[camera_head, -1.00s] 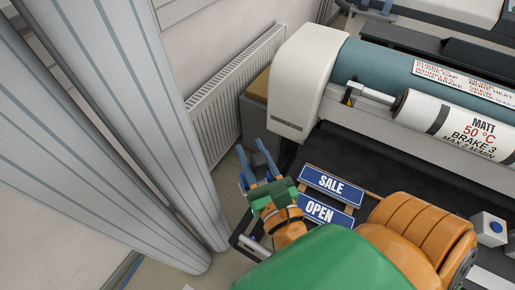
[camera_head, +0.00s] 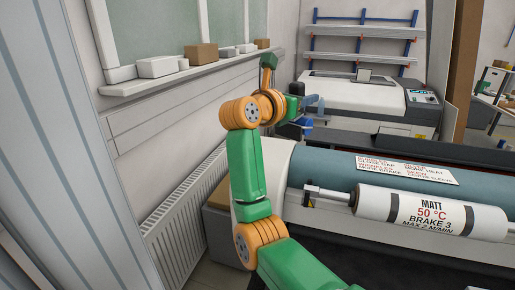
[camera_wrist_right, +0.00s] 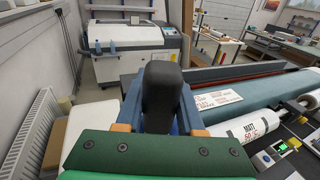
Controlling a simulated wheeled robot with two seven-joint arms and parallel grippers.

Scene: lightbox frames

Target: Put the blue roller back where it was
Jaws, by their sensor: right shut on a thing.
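My right gripper (camera_head: 308,110) is raised at the end of my green and orange arm, left of and above the laminator's end. Its blue fingers are shut on the blue roller, which shows as a dark, rounded handle-like part (camera_wrist_right: 162,90) between the fingers in the wrist view. The roller's blue part is mostly hidden by the fingers and cannot be told apart from them. The held thing is clear of any surface. My left gripper is not in view.
The laminator (camera_head: 320,172) with a teal roll and a white MATT roll (camera_head: 430,210) spans the right. A white cutting machine (camera_head: 365,98) and wall rack (camera_head: 360,45) stand behind. A window sill (camera_head: 140,85) with small boxes and a radiator (camera_head: 185,215) line the left wall.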

